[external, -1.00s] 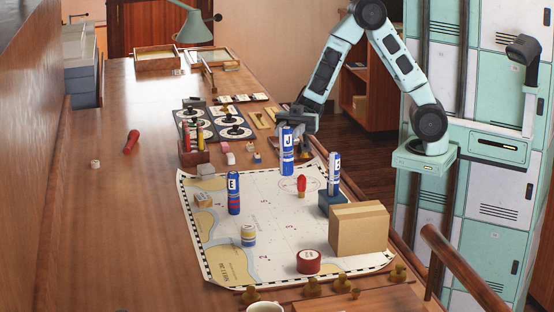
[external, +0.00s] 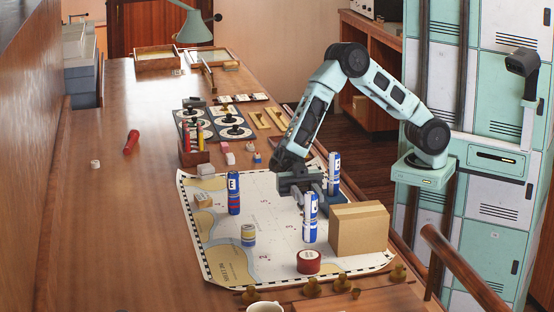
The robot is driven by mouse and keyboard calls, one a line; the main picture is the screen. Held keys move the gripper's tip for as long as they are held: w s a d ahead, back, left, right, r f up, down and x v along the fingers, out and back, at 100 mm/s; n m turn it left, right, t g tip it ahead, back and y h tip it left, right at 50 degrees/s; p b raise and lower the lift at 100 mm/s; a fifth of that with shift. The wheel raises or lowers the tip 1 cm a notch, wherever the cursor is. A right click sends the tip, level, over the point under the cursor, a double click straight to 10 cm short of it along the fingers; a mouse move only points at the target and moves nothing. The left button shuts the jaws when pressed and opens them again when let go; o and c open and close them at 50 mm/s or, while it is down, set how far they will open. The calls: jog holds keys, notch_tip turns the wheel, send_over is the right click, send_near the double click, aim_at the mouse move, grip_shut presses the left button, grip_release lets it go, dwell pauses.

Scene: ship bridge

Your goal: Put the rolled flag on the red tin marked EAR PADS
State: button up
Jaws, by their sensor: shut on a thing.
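My gripper (external: 308,190) is shut on a rolled flag (external: 310,220), a blue and white upright cylinder. It holds the flag over the near right part of the chart, left of the cardboard box. I cannot tell whether the flag's lower end touches the chart. A second rolled flag marked E (external: 233,193) stands to the left. A third rolled flag (external: 333,172) stands on a blue block, partly behind my gripper.
A cardboard box (external: 360,230) stands close right of the red tin. Brass pieces (external: 312,286) line the chart's near edge. A white mug (external: 265,307) is at the bottom. The table's left side is mostly clear.

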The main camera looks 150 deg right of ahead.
aim_at(308, 209)
jog(key=shift+f+p, duration=0.3)
jog(key=shift+f, duration=1.7)
jog(key=shift+f, duration=0.1)
jog(key=o, duration=1)
jog(key=shift+r, duration=0.2)
jog(key=b+v, duration=0.2)
jog(key=v, duration=1)
jog(key=shift+b, duration=0.3)
